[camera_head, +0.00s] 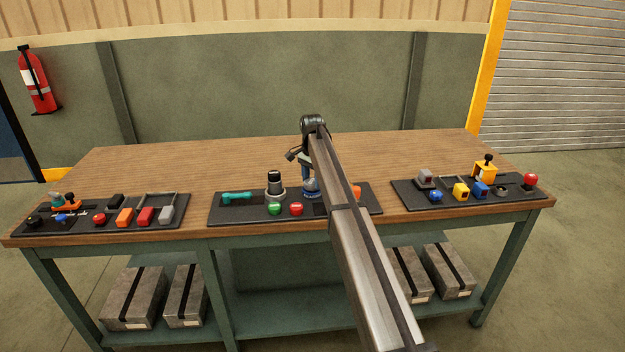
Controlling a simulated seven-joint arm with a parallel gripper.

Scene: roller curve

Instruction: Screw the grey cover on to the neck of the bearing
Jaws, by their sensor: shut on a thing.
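My gripper (309,178) points down over the middle black tray, partly hidden by my own arm. It is shut on a small rounded grey piece (311,188), which looks like the grey cover. The piece is low over the tray; I cannot tell whether it touches it. Just left of it stands an upright part with a black neck and a wide grey collar at its foot, which looks like the bearing (275,190). The cover and the bearing are apart.
The middle tray (232,212) also holds a teal tool (237,197), a green button (274,209), a red button (296,209) and an orange piece (356,191). Trays with several parts lie left (80,228) and right (408,197). The wooden tabletop (220,160) behind is clear.

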